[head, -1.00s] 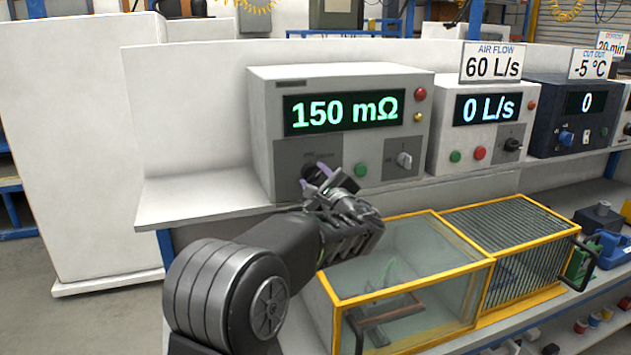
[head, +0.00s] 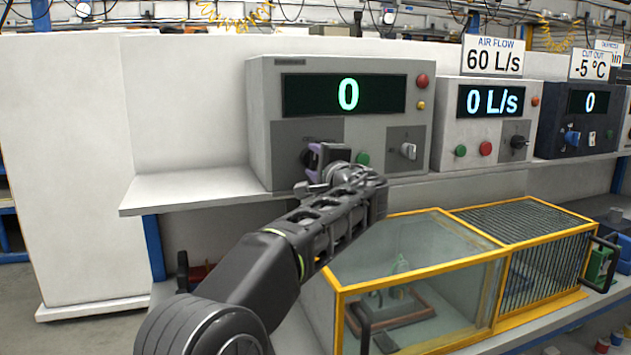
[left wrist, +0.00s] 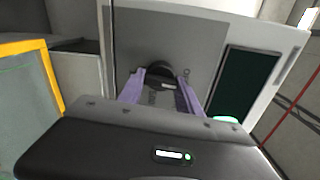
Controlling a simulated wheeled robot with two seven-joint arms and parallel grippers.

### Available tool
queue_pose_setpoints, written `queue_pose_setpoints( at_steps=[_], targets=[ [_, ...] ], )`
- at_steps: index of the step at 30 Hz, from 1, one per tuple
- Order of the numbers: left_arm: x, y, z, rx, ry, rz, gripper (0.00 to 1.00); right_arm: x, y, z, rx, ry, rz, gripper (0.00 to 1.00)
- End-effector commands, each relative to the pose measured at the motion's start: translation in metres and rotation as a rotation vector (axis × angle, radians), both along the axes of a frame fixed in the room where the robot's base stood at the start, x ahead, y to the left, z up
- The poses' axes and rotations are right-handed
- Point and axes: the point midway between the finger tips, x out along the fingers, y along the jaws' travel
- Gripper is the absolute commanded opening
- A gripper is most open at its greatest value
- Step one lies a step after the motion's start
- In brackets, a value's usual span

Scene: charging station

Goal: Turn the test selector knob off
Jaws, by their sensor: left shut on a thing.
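The selector knob is a round black knob on the grey lower panel of the left test unit (head: 262,110). In the left wrist view the knob (left wrist: 160,75) sits between the purple fingertips of my left gripper (left wrist: 163,84), which is shut on it. In the head view my left gripper (head: 318,160) is at the panel, and its fingers and wrist hide most of the knob. The unit's display (head: 345,94) reads 0. My right gripper is not in view.
A green button (head: 363,159) and a grey switch (head: 408,151) are right of my gripper. The air flow unit (head: 487,120) stands to the right. A yellow-framed glass case (head: 400,280) is below, close to my left arm.

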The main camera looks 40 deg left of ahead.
Motion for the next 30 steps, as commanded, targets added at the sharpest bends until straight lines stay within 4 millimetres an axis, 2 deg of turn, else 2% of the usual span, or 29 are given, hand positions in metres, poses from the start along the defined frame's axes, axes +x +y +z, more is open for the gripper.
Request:
queue_pose_setpoints(
  at_steps=[1, 6, 22, 23, 30],
  targets=[
    [0.000, 0.000, -0.006, -0.015, -0.021, 0.002, 0.01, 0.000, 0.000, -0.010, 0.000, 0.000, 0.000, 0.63],
    [0.000, 0.001, -0.003, -0.054, -0.075, 0.002, 0.01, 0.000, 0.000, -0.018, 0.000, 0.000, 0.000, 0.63],
    [0.000, 0.001, -0.001, -0.077, -0.104, 0.002, 0.01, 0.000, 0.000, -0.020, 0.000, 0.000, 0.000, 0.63],
    [0.000, 0.001, -0.001, -0.077, -0.104, 0.002, 0.43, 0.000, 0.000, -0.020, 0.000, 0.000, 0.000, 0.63],
    [0.000, 0.000, 0.000, -0.074, -0.103, 0.001, 0.62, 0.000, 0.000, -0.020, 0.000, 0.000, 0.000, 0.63]
  ],
)
